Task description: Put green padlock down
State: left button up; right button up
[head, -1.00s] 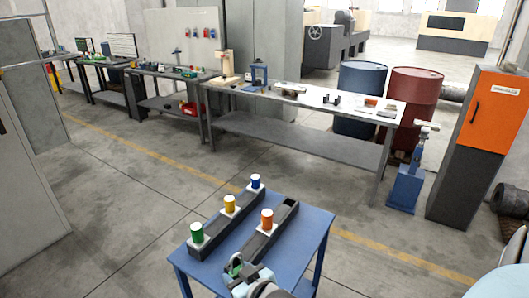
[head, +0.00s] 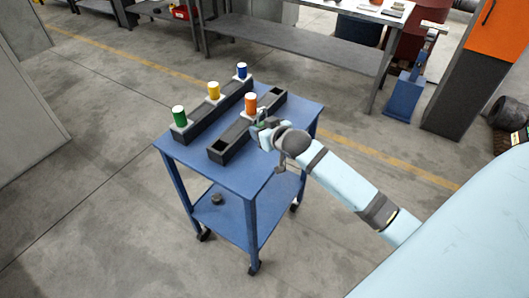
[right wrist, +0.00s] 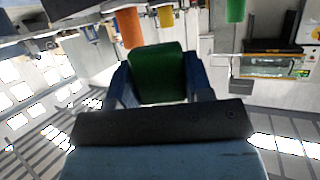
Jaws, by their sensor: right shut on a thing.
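My right gripper (head: 262,120) comes in from the right at the right side of the blue cart. It is shut on the green padlock (right wrist: 157,75), whose green body fills the space between the fingers in the right wrist view. In the head view the padlock is mostly hidden by the gripper; only a little green shows. The gripper is beside the front dark holder (head: 238,137), close to the orange cylinder (head: 251,103). I cannot tell whether the padlock touches anything below it. My left gripper is not in view.
The rear dark holder (head: 207,123) carries a green cylinder (head: 179,116), a yellow cylinder (head: 213,91) and a blue cylinder (head: 241,71). The front holder has open square pockets at both ends. The blue cart top (head: 187,151) has bare room at its near left.

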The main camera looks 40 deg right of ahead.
send_over(263, 161)
notch_tip(263, 161, down, 8)
jog(key=shift+w+r, duration=0.1)
jog(key=shift+r, duration=0.1)
notch_tip(263, 161, down, 3)
jog(key=shift+f+b, duration=0.2)
jog(key=shift+b, duration=0.1)
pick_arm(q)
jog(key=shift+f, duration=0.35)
pick_arm(e)
jog(key=shift+f, duration=0.1)
jog(key=o, duration=0.9)
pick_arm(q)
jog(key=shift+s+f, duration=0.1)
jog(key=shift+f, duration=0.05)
